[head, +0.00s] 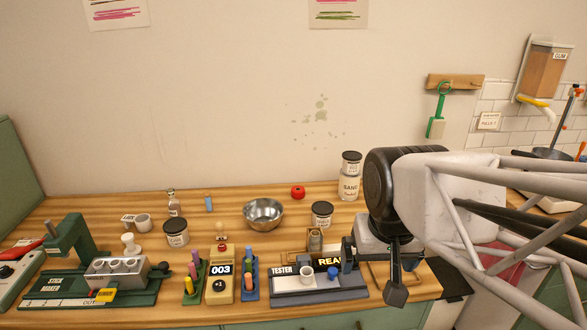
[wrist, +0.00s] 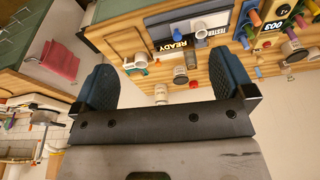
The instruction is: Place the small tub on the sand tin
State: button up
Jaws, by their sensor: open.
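The sand tin (head: 349,188), a white tin labelled SAND, stands at the back of the table, right of centre in the head view. A small tub (head: 351,165) with a black lid and a pale label sits upright on top of it. My gripper (head: 396,288) is in front and to the right of them, near the table's front right, pointing down and apart from both. In the wrist view my gripper (wrist: 164,66) has its two dark fingers wide apart with nothing between them in its grip.
Another black-lidded tub (head: 321,214) stands left of the tin, and one more (head: 176,234) farther left. The tester (head: 290,290) stands at the front. Bare wood shows around the bowl.

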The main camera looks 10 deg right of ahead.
jog(key=shift+s+a+f+n, duration=0.15)
jog(key=shift+s+f, duration=0.2)
jog(key=shift+s, duration=0.2)
jog(key=shift+s+d+f+n, duration=0.1)
jog(key=shift+s+f, duration=0.2)
jog(key=shift+s, duration=0.3)
jog(key=shift+s+a+f+n, duration=0.15)
jog(key=shift+s+f, duration=0.2)
jog(key=shift+s, duration=0.2)
